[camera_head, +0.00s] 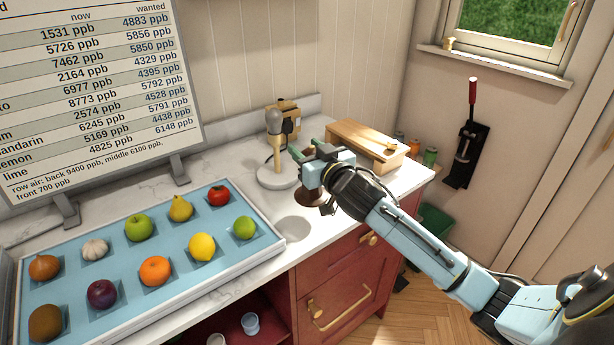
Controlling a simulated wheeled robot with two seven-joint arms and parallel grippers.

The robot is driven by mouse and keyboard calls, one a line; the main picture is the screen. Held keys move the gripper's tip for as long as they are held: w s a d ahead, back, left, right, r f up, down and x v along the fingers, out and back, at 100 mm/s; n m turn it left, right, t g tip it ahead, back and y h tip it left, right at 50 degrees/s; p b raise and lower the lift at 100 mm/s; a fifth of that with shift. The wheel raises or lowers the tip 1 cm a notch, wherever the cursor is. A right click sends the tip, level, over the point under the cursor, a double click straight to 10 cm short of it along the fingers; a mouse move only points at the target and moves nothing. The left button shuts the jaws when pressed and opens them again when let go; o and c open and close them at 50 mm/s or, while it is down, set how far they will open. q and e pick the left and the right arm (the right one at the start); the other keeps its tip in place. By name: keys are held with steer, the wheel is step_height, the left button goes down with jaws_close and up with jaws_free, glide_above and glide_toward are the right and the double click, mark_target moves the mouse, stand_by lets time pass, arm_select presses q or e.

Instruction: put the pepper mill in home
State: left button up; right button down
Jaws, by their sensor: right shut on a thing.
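The pepper mill (309,196) appears to be the dark brown turned piece under my right gripper (308,156); its upper part is hidden by the gripper. The right gripper has green fingertips and is shut on it over the counter. I cannot tell whether the mill's foot touches the counter. A pale round spot (293,229) on the counter lies just below and left of the mill; I cannot tell if it is the home. My left gripper is not in view.
A blue tray (117,222) of fruit and vegetables fills the left counter. A round white stand (278,176) with an upright device is behind the mill. A wooden box (366,145) and small jars (430,156) stand at the back right. Red drawers (335,285) are below.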

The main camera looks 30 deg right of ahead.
step_height(320, 180, down, 5)
steer(key=shift+b, duration=0.55)
steer(key=shift+f, duration=0.2)
steer(key=c, duration=0.7)
jaws_free()
steer(key=shift+r, duration=0.2)
steer(key=s, duration=1.2)
steer(key=shift+a, duration=0.3)
